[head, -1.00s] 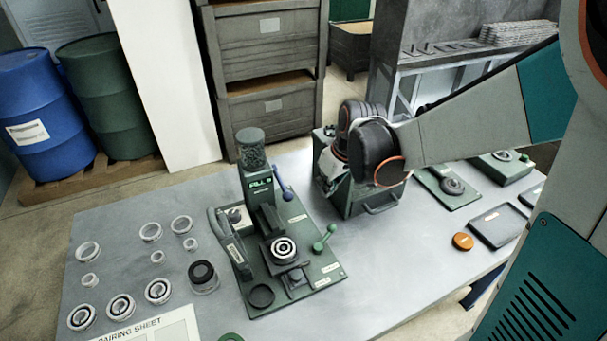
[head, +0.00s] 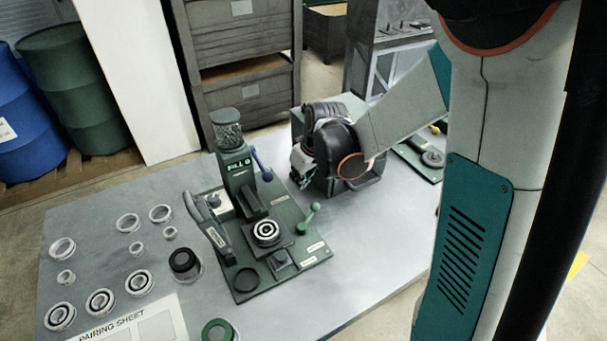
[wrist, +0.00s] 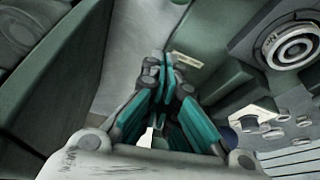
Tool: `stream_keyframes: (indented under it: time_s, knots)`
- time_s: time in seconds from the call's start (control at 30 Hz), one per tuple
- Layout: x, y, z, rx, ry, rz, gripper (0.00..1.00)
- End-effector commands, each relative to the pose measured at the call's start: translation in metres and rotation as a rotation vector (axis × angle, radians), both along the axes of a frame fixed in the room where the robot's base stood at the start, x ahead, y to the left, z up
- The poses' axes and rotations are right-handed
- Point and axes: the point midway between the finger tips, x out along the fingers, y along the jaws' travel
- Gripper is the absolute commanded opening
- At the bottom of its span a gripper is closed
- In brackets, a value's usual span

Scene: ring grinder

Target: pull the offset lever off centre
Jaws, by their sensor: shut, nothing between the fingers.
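The green bench machine (head: 243,270) stands on the table in the head view, with a ring part (head: 266,230) in its seat. It carries a blue-handled lever (head: 262,165) beside the column, a green ball-ended lever (head: 310,213) at the right and a grey-green arm (head: 207,222) at the left. I cannot read which is labelled as the offset lever. My gripper (head: 300,182) is right of the blue-handled lever, above the back right of the machine. In the wrist view my gripper (wrist: 165,65) has its teal fingers together and empty. The ring part shows there too (wrist: 293,48).
A green box-shaped unit (head: 355,190) stands close behind and right of my gripper. Several pale rings (head: 128,222) and a pairing sheet (head: 140,325) lie left of the machine. A clear hopper (head: 226,130) tops its column. The table front right (head: 370,265) is clear.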

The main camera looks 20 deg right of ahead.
Motion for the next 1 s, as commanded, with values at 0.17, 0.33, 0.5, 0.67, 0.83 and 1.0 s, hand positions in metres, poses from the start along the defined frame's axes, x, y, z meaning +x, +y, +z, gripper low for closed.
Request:
stream_keyframes:
  time_s: [0.17, 0.33, 0.5, 0.67, 0.83, 1.0]
  knots:
    - [0.005, 0.001, -0.025, 0.0, 0.0, -0.001, 0.0]
    - [-0.017, -0.007, -0.027, 0.0, 0.0, -0.001, 0.0]
    - [-0.028, -0.01, -0.029, 0.0, 0.0, -0.001, 0.0]
    - [-0.03, -0.011, -0.029, 0.001, 0.0, 0.0, 0.0]
    - [-0.03, -0.011, -0.028, 0.0, 0.0, 0.0, 0.0]
    - [-0.03, -0.012, -0.028, 0.0, 0.0, -0.006, 0.0]
